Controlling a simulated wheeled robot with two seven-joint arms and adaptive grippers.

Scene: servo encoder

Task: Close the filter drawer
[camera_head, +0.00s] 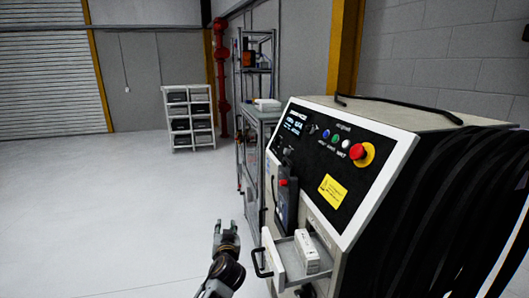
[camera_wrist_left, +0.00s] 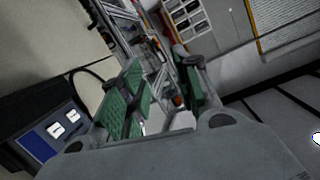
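The filter drawer (camera_head: 277,263) sticks out, open, from the lower front of the beige machine. It has a white front panel and a black handle (camera_head: 260,264). A white box-shaped filter (camera_head: 307,252) lies in it. My left gripper (camera_head: 226,229) is just left of the handle, apart from it, with its fingers pointing away from me. In the left wrist view its green-padded fingers (camera_wrist_left: 160,95) are spread with nothing between them. The drawer cannot be clearly made out in that view. My right gripper is in neither view.
The machine (camera_head: 415,112) has a sloped black panel with a red emergency button (camera_head: 358,152). Thick black hoses (camera_head: 440,210) hang on its right. A metal rack (camera_head: 259,125) stands behind it, and a white shelf (camera_head: 189,118) farther back. The floor left of the drawer is clear.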

